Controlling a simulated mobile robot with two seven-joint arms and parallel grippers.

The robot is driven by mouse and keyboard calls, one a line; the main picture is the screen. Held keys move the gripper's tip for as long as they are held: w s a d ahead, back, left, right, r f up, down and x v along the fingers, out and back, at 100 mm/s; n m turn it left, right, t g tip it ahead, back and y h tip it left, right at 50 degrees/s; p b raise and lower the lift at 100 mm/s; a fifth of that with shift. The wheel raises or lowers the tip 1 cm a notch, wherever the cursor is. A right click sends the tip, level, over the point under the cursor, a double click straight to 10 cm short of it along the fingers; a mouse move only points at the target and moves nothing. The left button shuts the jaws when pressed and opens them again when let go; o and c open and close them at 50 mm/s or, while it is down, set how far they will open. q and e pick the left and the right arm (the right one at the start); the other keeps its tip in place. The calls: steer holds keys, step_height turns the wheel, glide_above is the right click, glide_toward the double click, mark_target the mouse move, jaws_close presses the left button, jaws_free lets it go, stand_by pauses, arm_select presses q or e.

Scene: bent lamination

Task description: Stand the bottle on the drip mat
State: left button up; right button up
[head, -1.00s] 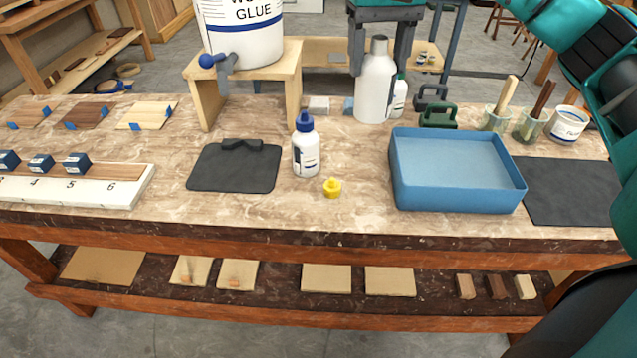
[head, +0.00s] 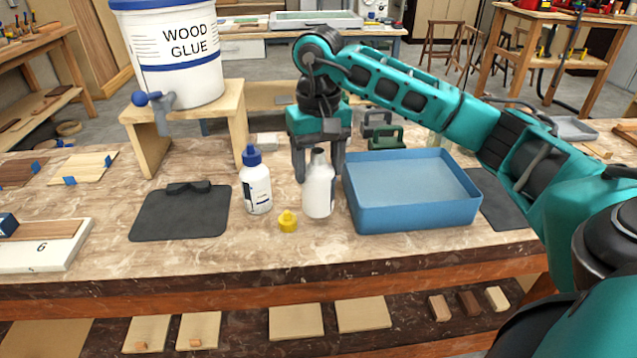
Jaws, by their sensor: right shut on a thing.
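My right gripper (head: 319,178) points down and is shut on a white bottle (head: 318,195) with a grey neck, its fingers on either side. I cannot tell whether the bottle's base touches the bench. A white bottle with a blue cap (head: 257,185) stands to its left, and a small yellow nozzle piece (head: 288,221) sits in front between them. A black mat with a raised piece at its back (head: 180,218) lies farther left. Another dark mat (head: 505,205) lies at the right, partly behind the tray and arm. My left gripper is out of view.
A blue tray (head: 415,215) stands just right of the held bottle. A wood glue bucket (head: 170,60) sits on a wooden stand (head: 238,112) at back left. Green and grey clamp-like items (head: 374,138) stand behind the tray. Bench space in front is clear.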

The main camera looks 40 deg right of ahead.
mark_target(319, 183)
steer(key=shift+f, duration=1.95)
steer(key=shift+f, duration=0.1)
steer(key=o, duration=1.1)
steer(key=shift+b, duration=0.3)
steer(key=o, duration=0.4)
steer(key=shift+o, duration=0.2)
